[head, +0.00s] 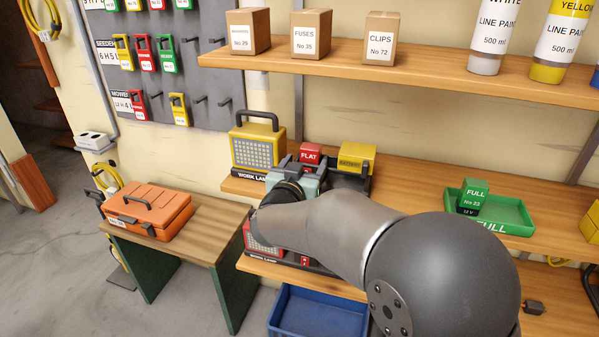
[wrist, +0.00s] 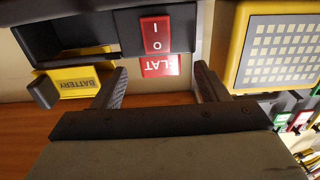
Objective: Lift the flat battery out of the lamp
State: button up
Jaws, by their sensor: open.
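The yellow work lamp (head: 258,148) stands on the wooden shelf against the wall, its grille also in the wrist view (wrist: 288,50). Beside it, the red block marked FLAT (head: 311,152) shows behind my arm; its label shows upside down in the wrist view (wrist: 160,66). A yellow cover marked BATTERY (wrist: 75,85) with a black knob lies to its left there, beside a dark opening (wrist: 85,32). My gripper (wrist: 160,70) is open, and the FLAT label appears between its fingertips. I see no contact. In the head view, my arm hides much of this area.
A green tray (head: 515,216) marked FULL holds a green battery (head: 473,195) at the right. A red lamp (head: 262,241) sits on the lower front shelf, partly behind my arm. An orange toolbox (head: 150,212) stands on the bench at left. A blue bin (head: 318,312) is below.

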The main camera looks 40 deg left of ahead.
aim_at(309, 155)
jog(key=shift+p+x, duration=0.65)
jog(key=shift+x, duration=2.2)
jog(key=c, duration=1.1)
jog(key=shift+r, duration=0.15)
jog(key=shift+r+p, duration=2.25)
jog(key=shift+r, duration=0.6)
jog(key=shift+b+v, duration=0.9)
jog(key=shift+v, duration=6.1)
